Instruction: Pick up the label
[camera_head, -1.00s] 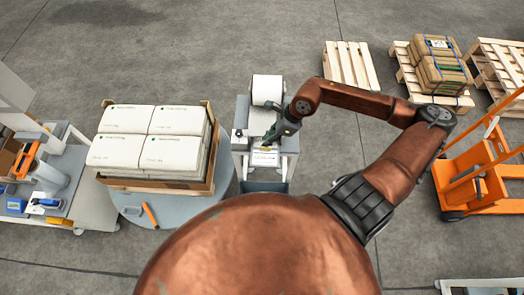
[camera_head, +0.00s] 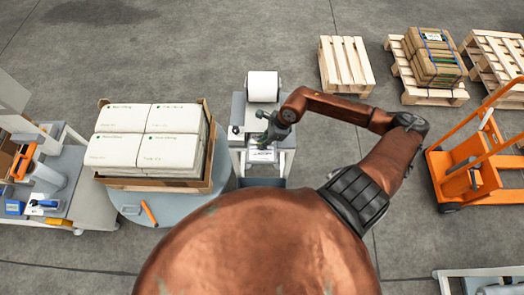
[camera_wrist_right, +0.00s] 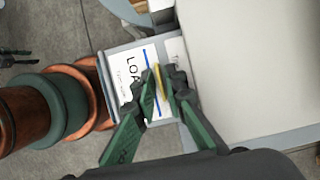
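The label (camera_wrist_right: 133,80) is white with large black letters beginning "LOA" and a blue stripe. It lies on the front of a grey label printer (camera_head: 238,112), and shows as a small white patch in the head view (camera_head: 264,155). My right gripper (camera_wrist_right: 162,92) has its green fingertips over the label near the blue stripe, close together with a narrow yellow strip between them. Whether they touch or pinch the label is not clear. In the head view the right gripper (camera_head: 268,135) is small and dark above the printer front. My left gripper does not show.
Pallets (camera_head: 345,65) and an orange pallet truck (camera_head: 465,165) stand right. Open floor lies between.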

